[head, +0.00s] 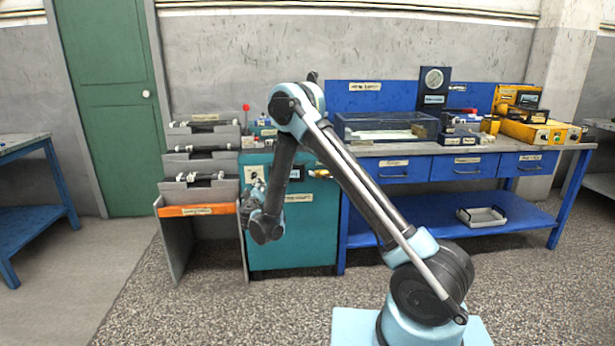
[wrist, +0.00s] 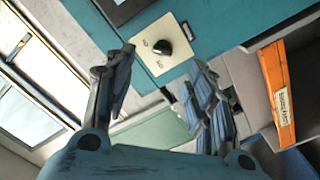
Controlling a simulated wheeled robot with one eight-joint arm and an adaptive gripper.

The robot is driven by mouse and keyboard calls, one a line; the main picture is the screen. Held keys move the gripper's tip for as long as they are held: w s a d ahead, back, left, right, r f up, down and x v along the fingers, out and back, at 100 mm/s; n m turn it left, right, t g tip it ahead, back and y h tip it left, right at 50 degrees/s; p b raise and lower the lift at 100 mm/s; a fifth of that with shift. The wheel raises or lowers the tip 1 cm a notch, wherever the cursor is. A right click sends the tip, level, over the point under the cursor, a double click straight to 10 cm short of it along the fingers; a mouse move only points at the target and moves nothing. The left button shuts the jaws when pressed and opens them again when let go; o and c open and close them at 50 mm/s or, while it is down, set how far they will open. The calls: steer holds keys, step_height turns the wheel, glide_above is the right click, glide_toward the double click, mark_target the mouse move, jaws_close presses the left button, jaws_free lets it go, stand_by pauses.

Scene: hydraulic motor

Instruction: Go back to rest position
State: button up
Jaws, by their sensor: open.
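My gripper (head: 252,190) hangs at the end of my bent arm, in front of the gap between the grey rack and the teal cabinet. In the wrist view my gripper (wrist: 164,60) has its two fingers spread apart, with nothing between them. Beyond the fingertips is a cream panel with a black knob (wrist: 163,47) on the teal cabinet (wrist: 215,20). The teal cabinet (head: 300,235) also shows in the head view, partly behind my arm. I cannot tell the exact distance from the fingertips to the panel.
The grey rack (head: 202,165) holds several dark cylindrical parts on its tiers and has an orange front edge (head: 196,210). A blue workbench (head: 405,168) with yellow equipment (head: 535,128) stands at right. A blue table (head: 35,215) is at far left. Floor (head: 130,290) at front left is clear.

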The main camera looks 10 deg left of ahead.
steer(key=w+d+r+m+g+h, duration=0.1)
steer(key=d+r+h, duration=0.1)
steer(key=d+r, duration=0.35)
steer(key=w+d+r+m+g+h, duration=0.1)
steer(key=w+d+r+m+h, duration=0.1)
steer(key=d, duration=0.7)
steer(key=w+d+r+m+h, duration=0.1)
steer(key=d+r+h, duration=0.1)
steer(key=d+r, duration=0.35)
steer(key=s+d+r+m+g+h, duration=0.1)
steer(key=s+d+r+m+g, duration=0.2)
steer(key=d, duration=0.8)
steer(key=s+d+m+g+h, duration=0.15)
steer(key=s+d, duration=0.45)
steer(key=d, duration=0.6)
steer(key=s+d+f+m+g+y, duration=0.1)
steer(key=s+d+g, duration=0.2)
steer(key=s+d, duration=0.55)
steer(key=s+d+f+m+g, duration=0.1)
steer(key=s+d+g, duration=0.3)
steer(key=s, duration=0.7)
steer(key=s+f+g+y, duration=0.1)
steer(key=s+f, duration=0.2)
steer(key=s, duration=0.7)
steer(key=s+d+f+y, duration=0.1)
steer(key=s+f, duration=0.3)
steer(key=s, duration=0.6)
steer(key=shift+f+m+g+y, duration=0.3)
steer(key=shift+m+g+y, duration=0.05)
steer(key=shift+y, duration=0.4)
